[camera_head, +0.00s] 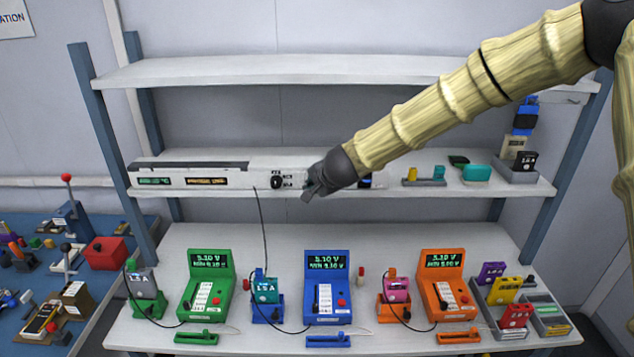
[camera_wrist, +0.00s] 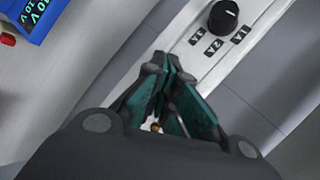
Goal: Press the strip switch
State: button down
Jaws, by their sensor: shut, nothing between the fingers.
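A long white strip unit (camera_head: 225,181) runs along the middle shelf, with lit displays at its left and a black round knob (camera_head: 277,182) on its front face. My gripper (camera_head: 309,193) is at the front of this strip, just right of the knob. In the wrist view my gripper (camera_wrist: 168,62) has its teal-padded fingers together, with their tips over the strip's white face. The knob (camera_wrist: 223,17) shows beyond the tips at upper right, with small black labels beside it. No strip switch can be made out; my gripper covers part of the strip. Contact is unclear.
Green (camera_head: 209,288), blue (camera_head: 327,290) and orange (camera_head: 446,287) testers stand on the lower bench with small cells in holders. A cable (camera_head: 262,225) hangs from the strip. A tray (camera_head: 515,175) sits at the shelf's right. The top shelf (camera_head: 300,70) is empty.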

jog(key=shift+s, duration=0.35)
jog(key=shift+s+b, duration=0.85)
jog(key=shift+s, duration=2.15)
